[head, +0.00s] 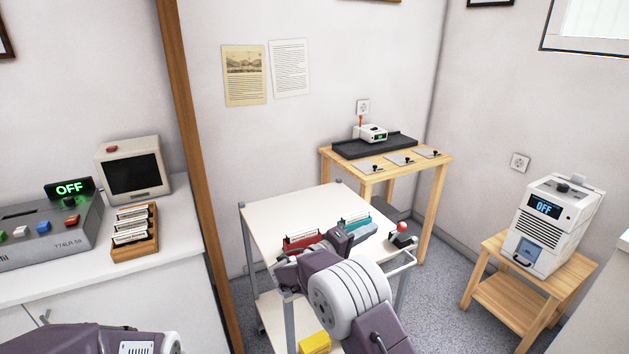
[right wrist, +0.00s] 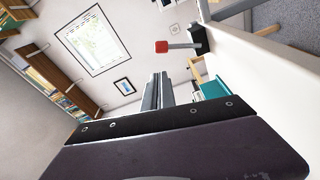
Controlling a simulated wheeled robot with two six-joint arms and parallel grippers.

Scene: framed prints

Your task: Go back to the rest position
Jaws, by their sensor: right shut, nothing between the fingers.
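My right arm reaches in from the bottom of the head view, over the white trolley (head: 330,195). My right gripper (head: 364,233) is low over the trolley top, near its right front part. In the right wrist view its grey fingers (right wrist: 157,92) are together with nothing between them. My left gripper is out of the head view; only a purple part of my left arm shows at the bottom left.
On the trolley are a red card box (head: 300,240), a teal box (head: 357,222) and a red-knobbed lever (head: 402,238), close to my right gripper. A yellow object (head: 315,343) sits lower. A counter (head: 190,235) stands left, a wooden stool (head: 520,290) right.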

